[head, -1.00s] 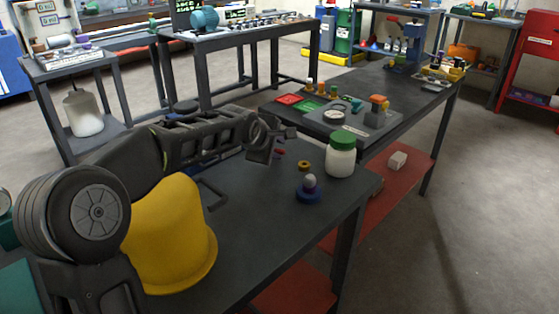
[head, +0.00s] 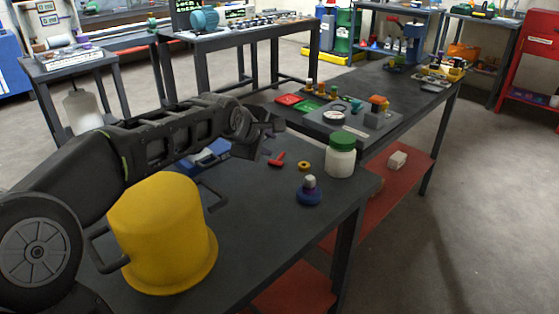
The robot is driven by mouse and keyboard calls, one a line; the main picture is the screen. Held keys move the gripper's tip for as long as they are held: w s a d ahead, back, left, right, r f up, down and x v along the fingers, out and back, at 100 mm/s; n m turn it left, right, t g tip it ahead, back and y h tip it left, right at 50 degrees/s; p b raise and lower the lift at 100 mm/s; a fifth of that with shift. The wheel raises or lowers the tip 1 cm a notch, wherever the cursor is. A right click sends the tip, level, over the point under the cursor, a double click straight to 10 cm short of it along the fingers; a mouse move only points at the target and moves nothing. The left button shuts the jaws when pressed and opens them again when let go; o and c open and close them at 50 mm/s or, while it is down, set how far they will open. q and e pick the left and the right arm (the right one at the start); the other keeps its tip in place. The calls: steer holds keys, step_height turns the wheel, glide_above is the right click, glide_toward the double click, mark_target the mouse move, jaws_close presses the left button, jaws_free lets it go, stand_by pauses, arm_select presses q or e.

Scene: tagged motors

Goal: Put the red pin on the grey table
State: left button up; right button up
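The red pin (head: 277,160) is small and T-shaped. It appears to lie on the dark grey table (head: 270,215), left of a yellow ring. My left gripper (head: 262,140) reaches in from the left, just up and left of the pin in the picture. Its two fingers look spread apart with nothing between them, and the pin shows clear of them. My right gripper is not in view.
A yellow bucket-like pot (head: 160,235) with handles stands at the near left. A green-lidded jar (head: 340,155), a yellow ring (head: 304,166) and a blue knob-topped piece (head: 309,192) stand to the right. A blue item (head: 208,153) lies behind my arm.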

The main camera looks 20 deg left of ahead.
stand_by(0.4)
arm_select(q)
step_height(320, 180, up, 8)
steer(key=s+p, duration=0.2)
steer(key=p, duration=0.2)
steer(key=shift+p, duration=0.35)
steer(key=shift+s, duration=0.1)
steer(key=shift+f, duration=0.1)
